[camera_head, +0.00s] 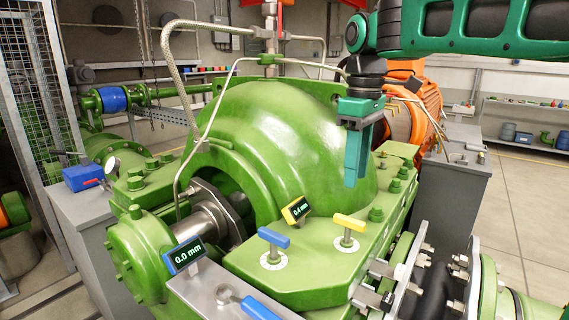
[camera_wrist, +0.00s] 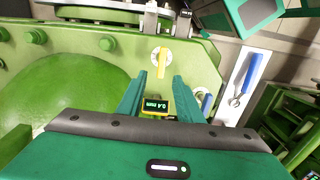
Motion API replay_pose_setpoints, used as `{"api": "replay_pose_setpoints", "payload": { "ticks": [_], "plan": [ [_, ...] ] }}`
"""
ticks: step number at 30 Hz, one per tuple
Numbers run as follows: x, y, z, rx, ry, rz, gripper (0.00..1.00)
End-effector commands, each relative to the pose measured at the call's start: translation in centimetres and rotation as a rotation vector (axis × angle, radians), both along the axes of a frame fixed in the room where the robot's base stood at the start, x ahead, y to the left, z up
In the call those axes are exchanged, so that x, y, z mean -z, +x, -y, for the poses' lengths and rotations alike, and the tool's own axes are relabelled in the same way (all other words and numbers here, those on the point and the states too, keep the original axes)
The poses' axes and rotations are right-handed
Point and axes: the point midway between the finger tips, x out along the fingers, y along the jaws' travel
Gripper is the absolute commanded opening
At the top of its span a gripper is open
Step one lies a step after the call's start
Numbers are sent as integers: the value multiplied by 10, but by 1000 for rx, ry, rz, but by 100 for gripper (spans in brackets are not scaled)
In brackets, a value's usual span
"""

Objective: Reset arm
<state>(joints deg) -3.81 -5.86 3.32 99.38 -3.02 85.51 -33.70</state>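My gripper (camera_head: 353,182) hangs from my green arm with its teal fingers pointing down, in front of the green domed casing (camera_head: 290,130). In the wrist view the two fingers (camera_wrist: 159,80) stand apart with nothing held between them. A yellow gauge (camera_head: 296,209) reading 0.4 mm sits on the casing, below and left of the fingers in the head view. It shows in the gap between the fingers in the wrist view (camera_wrist: 157,105), apart from them. A yellow handle (camera_head: 349,222) is on the casing flange below the fingertips.
A blue handle (camera_head: 274,238) and a blue gauge (camera_head: 184,255) reading 0.0 mm are at the front. A metal pipe (camera_head: 215,105) arches left of the dome. An orange motor (camera_head: 420,100) stands behind my gripper. Open floor (camera_head: 525,190) lies at right.

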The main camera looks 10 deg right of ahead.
Motion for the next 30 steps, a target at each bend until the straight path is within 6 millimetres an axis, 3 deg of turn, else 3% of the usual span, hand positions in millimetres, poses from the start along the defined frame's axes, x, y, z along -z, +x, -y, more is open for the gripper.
{"api": "replay_pose_setpoints", "payload": {
  "ticks": [5, 9, 15, 18, 22, 30],
  "plan": [
    [30, -30, 44, 225, 0, -2, 33],
    [77, -81, 98, 545, 1, -2, 33],
    [148, -167, 151, 984, 5, -4, 33],
    [177, -204, 162, 1143, 6, -8, 33],
    [201, -233, 168, 1272, 7, -13, 33],
    [210, -245, 170, 1325, 6, -13, 33]
  ]
}}
